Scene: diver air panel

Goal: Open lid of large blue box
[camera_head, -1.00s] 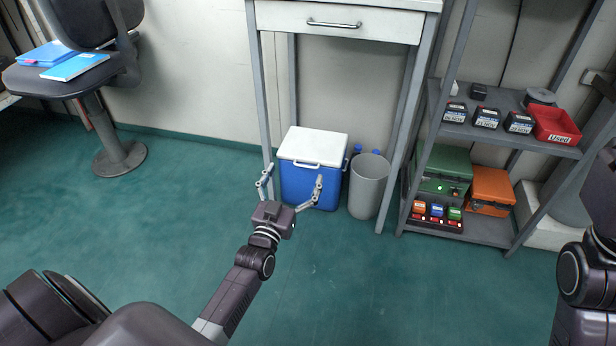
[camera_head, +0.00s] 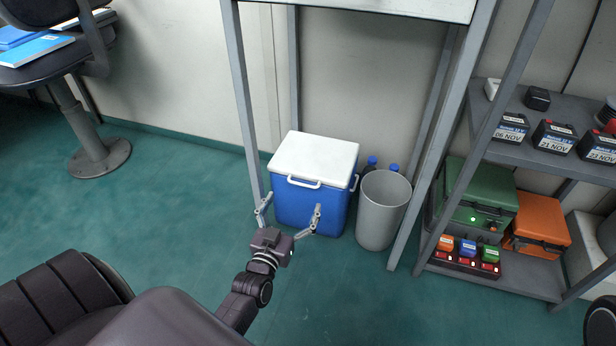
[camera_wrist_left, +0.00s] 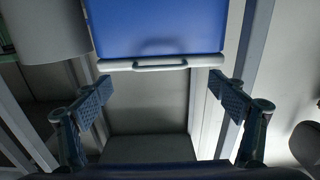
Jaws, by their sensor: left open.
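The large blue box (camera_head: 305,206) stands on the floor under the bench, with its white lid (camera_head: 316,155) closed. A white handle (camera_head: 304,182) runs along the lid's front edge. In the left wrist view the blue box (camera_wrist_left: 155,28) appears upside down at the top, with the lid's white edge (camera_wrist_left: 115,65) and its handle (camera_wrist_left: 160,67) below the blue wall. My left gripper (camera_head: 291,208) is open in front of the box, fingers spread. In the wrist view the left gripper (camera_wrist_left: 161,84) shows an empty gap, a finger either side of the handle, apparently not touching it. My right gripper is out of view.
A grey bin (camera_head: 382,212) stands close to the box's right, with blue-capped bottles (camera_head: 371,165) behind. Bench legs (camera_head: 243,100) flank the box. A shelf on the right holds a green case (camera_head: 478,195) and an orange case (camera_head: 541,222). The floor in front is clear.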

